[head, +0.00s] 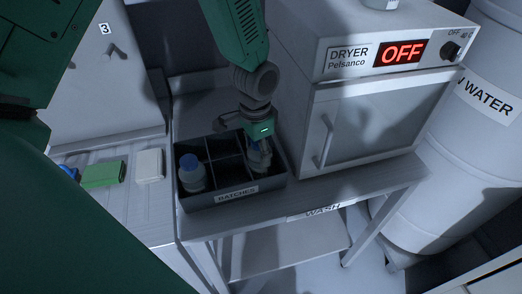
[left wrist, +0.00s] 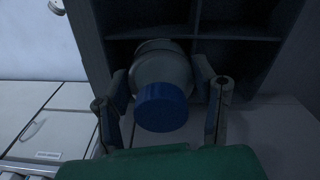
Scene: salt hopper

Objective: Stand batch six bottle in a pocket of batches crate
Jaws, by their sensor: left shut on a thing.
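The dark batches crate (head: 205,202), with its BATCHES label, sits on the wash table and is split into pockets by thin dividers. My left gripper (head: 259,150) is over its front right pocket, shut on a pale bottle (head: 261,161). The bottle is roughly upright, its lower part at or inside that pocket; I cannot tell if it touches the floor. The left wrist view shows this bottle (left wrist: 163,68) with a blue cap between the two fingers (left wrist: 164,100). No batch number is readable. My right gripper is out of view.
Another blue-capped bottle (head: 191,174) stands in the front left pocket. The dryer (head: 365,110), showing OFF, stands close on the crate's right. A side counter at left holds a green block (head: 103,174) and a white block (head: 149,165). A water drum (head: 455,150) is at far right.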

